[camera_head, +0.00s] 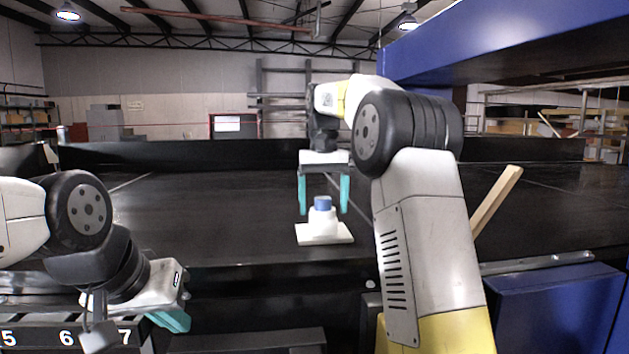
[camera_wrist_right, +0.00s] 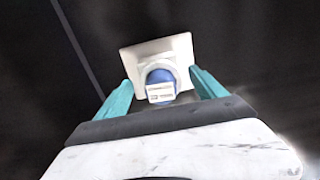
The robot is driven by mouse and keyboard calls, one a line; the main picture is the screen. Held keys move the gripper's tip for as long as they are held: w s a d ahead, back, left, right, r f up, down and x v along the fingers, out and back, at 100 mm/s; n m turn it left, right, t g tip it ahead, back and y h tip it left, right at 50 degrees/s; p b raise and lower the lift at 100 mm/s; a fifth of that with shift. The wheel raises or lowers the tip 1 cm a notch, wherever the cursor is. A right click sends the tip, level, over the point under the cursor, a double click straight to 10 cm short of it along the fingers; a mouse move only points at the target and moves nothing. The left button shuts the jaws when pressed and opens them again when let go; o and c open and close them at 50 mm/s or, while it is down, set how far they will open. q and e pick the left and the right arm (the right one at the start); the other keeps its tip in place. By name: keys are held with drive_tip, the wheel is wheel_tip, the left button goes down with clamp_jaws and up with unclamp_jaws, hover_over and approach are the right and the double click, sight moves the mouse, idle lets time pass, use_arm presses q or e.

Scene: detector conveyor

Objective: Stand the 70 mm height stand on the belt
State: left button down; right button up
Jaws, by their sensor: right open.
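A white stand (camera_head: 322,220), which I take for the 70 mm height stand, is upright on the black belt (camera_head: 220,205). It has a flat square base and a blue piece at its top. In the right wrist view the stand (camera_wrist_right: 160,52) shows its base, and a small white label lies by the blue top. My right gripper (camera_head: 324,211) is open, pointing down, with one teal finger at each side of the stand's upper part. It also shows in the right wrist view (camera_wrist_right: 160,85); I see no clear contact. My left gripper (camera_head: 172,319) is low at the left, its opening hidden.
A numbered rack (camera_head: 40,337) with 5, 6 and 7 is at the lower left, under my left arm. A blue housing (camera_head: 555,305) stands at the right, with a blue beam (camera_head: 500,45) above. A wooden bar (camera_head: 496,200) leans there. The belt left of the stand is clear.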

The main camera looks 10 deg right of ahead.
wheel_tip(320, 180, up, 7)
drive_tip(key=shift+r, duration=0.65)
